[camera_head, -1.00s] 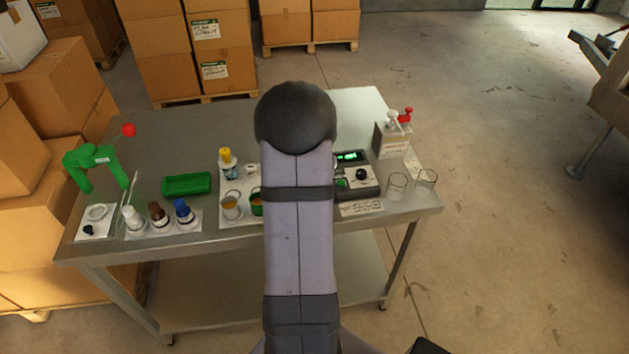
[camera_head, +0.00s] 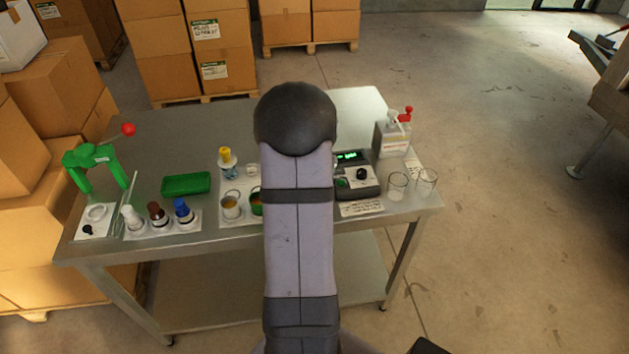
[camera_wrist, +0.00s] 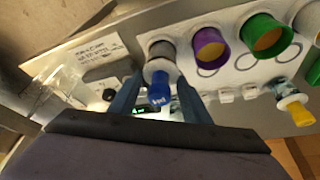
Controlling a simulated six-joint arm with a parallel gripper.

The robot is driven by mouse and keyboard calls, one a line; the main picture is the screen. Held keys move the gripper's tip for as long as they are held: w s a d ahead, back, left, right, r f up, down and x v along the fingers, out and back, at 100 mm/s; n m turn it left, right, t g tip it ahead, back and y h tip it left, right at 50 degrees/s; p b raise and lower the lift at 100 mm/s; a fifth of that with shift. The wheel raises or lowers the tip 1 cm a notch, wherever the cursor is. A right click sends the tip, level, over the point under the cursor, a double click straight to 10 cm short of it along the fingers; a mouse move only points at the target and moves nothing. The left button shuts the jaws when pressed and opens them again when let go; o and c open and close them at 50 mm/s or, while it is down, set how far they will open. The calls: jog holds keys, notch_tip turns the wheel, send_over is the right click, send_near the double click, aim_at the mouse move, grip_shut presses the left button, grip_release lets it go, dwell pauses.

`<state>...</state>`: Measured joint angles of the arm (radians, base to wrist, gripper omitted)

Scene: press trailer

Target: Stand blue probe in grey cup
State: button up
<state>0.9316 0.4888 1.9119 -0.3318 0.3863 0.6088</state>
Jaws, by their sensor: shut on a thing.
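In the wrist view my gripper (camera_wrist: 160,100) is shut on the blue probe (camera_wrist: 160,92), with one finger on each side of it. The probe has a blue end toward the camera and a pale collar. The grey cup (camera_wrist: 160,47) is directly beyond the probe, its dark opening partly covered by the collar. I cannot tell whether the probe's lower end is inside the cup or above it. In the head view my arm hides the gripper, the probe and the grey cup.
A purple cup (camera_wrist: 209,47) and a green cup (camera_wrist: 266,36) stand in a row beside the grey cup. A yellow-capped bottle (camera_head: 227,163) stands behind the row. A device with a green display (camera_head: 357,175) and glass beakers (camera_head: 397,184) are to the right.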

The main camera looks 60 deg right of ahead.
jog(key=shift+f+b, duration=0.6)
dwell(0.6)
jog(key=o, duration=0.8)
jog(key=shift+r, duration=0.15)
jog(key=shift+p+v, duration=2.95)
jog(key=shift+v, duration=2.45)
notch_tip(320, 180, up, 9)
jog(key=p, duration=0.6)
jog(key=shift+p, duration=0.35)
